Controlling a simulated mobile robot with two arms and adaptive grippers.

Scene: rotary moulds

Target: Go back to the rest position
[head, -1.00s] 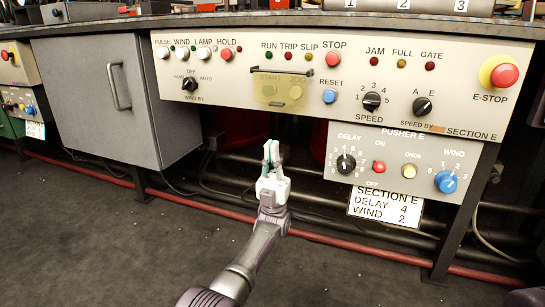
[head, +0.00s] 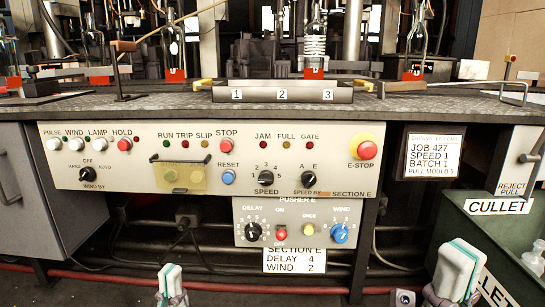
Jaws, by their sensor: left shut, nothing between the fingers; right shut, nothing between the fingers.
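My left gripper (head: 171,277) is low at the bottom edge of the head view, pointing up. Its pale green-white fingers are together with nothing between them. It is below the main panel (head: 130,195) and apart from it. My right gripper (head: 460,262) is at the bottom right, in front of the green cullet bin in the picture. Its fingers are also together and empty. Most of both arms is out of the frame.
The pusher E box (head: 285,235) hangs under the main panel, between the grippers in the picture. The green cullet bin (head: 490,235) stands at the right, under the reject pull handle (head: 533,150). The worktop (head: 180,101) carries machinery. A red pipe (head: 210,286) runs low behind.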

